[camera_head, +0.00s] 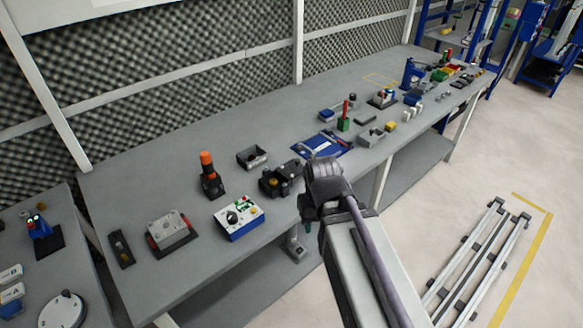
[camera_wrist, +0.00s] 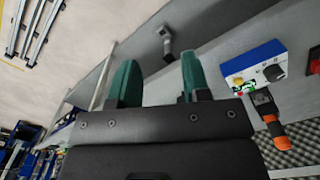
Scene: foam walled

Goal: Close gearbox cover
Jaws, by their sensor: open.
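A grey metal block (camera_head: 170,230) on a dark base with red edges sits on the bench at the left; it may be the gearbox, but it is too small to tell. A dark blocky assembly (camera_head: 281,179) stands nearer the arm, and I cannot tell whether it has a cover. My gripper's two green fingers (camera_wrist: 158,82) are apart and empty in the wrist view. No gearbox cover can be made out in the wrist view.
A blue and white control box (camera_head: 239,217) stands left of the arm; it also shows in the wrist view (camera_wrist: 253,64). An orange-topped black device (camera_head: 209,174), an open grey box (camera_head: 252,157) and a blue tool mat (camera_head: 322,146) lie around. Bare grey bench (camera_head: 120,200) lies between things.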

